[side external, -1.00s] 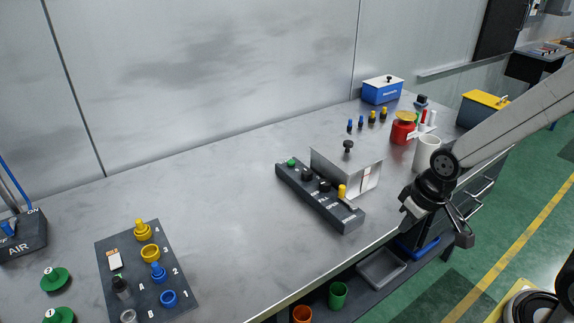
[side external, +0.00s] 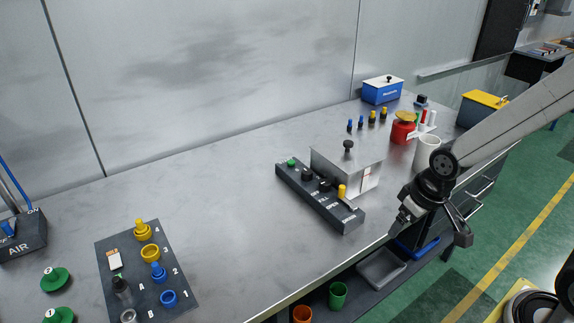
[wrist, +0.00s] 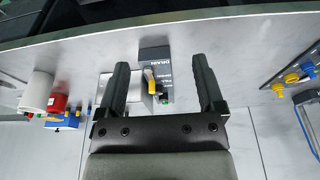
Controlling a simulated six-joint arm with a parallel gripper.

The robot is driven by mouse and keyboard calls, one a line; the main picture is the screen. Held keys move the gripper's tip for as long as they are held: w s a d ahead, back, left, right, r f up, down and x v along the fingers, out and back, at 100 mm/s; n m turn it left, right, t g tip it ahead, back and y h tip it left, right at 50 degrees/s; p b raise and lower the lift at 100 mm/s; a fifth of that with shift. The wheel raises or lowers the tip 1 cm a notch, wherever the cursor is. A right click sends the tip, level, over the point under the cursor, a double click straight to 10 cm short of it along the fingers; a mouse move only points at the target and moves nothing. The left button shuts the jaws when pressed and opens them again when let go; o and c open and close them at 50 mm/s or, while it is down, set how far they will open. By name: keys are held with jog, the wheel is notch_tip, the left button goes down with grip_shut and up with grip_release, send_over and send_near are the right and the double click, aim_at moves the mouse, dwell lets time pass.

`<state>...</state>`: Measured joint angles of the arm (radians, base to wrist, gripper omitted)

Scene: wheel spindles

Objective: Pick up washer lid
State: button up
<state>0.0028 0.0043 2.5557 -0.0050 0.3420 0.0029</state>
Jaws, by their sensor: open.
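The washer is a silver metal box (side external: 345,181) with a flat lid (side external: 362,157) on top and a black knob (side external: 347,146) on the lid. The lid sits on the box. My gripper (side external: 430,232) is open and empty at the front edge of the bench, to the right of the washer and apart from it. In the wrist view my gripper's two fingers (wrist: 160,64) are spread over the dark control panel (wrist: 154,54). The silver box shows partly behind the left finger, and I cannot make out the lid knob there.
The dark control panel (side external: 318,196) with a yellow lever (side external: 342,191) stands along the washer's front-left side. A white cup (side external: 427,151) and a red can (side external: 402,132) stand to its right. A dark parts mat (side external: 185,290) lies at left. The bench's middle is clear.

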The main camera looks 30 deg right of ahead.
jog(key=w+d+t+h, duration=0.1)
jog(key=w+d+t, duration=0.25)
jog(key=w, duration=0.45)
jog(key=w+d+t, duration=0.2)
jog(key=w+d, duration=0.3)
jog(key=w, duration=0.3)
jog(key=t+y, duration=0.1)
jog(key=t, duration=0.3)
send_near(350, 143)
jog(key=shift+w+f, duration=0.3)
jog(key=shift+w, duration=0.35)
jog(key=shift+x, duration=1.25)
jog(key=shift+x, duration=2.65)
jog(key=shift+s, duration=0.1)
jog(key=shift+d, duration=0.1)
grip_shut()
